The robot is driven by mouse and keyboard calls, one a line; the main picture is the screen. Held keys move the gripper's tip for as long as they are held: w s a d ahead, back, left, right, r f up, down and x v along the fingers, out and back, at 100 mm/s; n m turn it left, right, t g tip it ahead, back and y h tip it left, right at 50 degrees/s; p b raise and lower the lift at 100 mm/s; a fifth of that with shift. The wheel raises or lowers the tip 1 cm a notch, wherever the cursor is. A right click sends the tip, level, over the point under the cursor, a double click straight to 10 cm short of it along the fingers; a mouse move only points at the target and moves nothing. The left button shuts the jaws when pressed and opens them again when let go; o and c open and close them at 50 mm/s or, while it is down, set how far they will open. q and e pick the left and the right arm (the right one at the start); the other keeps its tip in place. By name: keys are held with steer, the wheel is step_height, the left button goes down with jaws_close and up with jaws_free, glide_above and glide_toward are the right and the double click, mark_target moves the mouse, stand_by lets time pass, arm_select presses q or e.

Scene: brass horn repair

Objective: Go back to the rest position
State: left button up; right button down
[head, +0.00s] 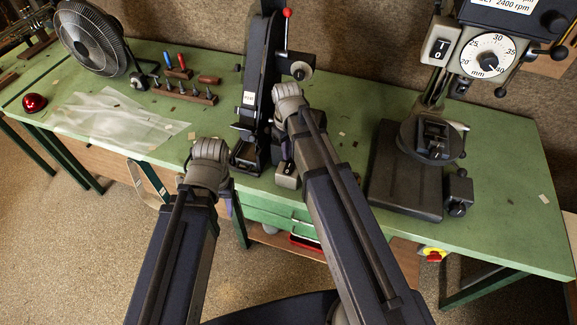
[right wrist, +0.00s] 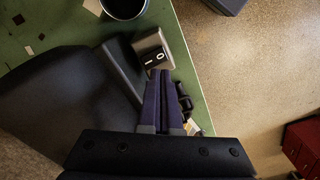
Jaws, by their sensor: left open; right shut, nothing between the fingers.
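My left gripper (head: 208,172) hangs in front of the bench's front edge, left of the black machine's base. Its wrist hides most of the fingers; it is open, and I see nothing held. My right gripper (head: 286,148) points down over the front of the bench, close to the black upright machine (head: 258,85). In the right wrist view its purple fingers (right wrist: 163,95) are shut together with nothing between them. They point toward a small metal switch box (right wrist: 153,48) marked I and O. In the head view the box (head: 287,178) sits below the right wrist.
The green bench (head: 500,215) carries a drill press (head: 405,185) at right, and a fan (head: 92,40), plastic sheet (head: 118,120), tool rack (head: 185,93) and red dome (head: 34,103) at left. A red box (right wrist: 302,145) stands beyond the bench. Floor (head: 90,250) shows clear at left.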

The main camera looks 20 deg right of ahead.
steer(key=s+m, duration=0.5)
steer(key=s, duration=0.4)
steer(key=s+a+f+n+h+b, duration=0.1)
steer(key=s+a+f+n+b, duration=0.2)
steer(key=a, duration=0.7)
steer(key=shift+s+a+f+n+b, duration=0.3)
steer(key=shift+s+f+b, duration=0.85)
steer(key=shift+f+b, duration=0.4)
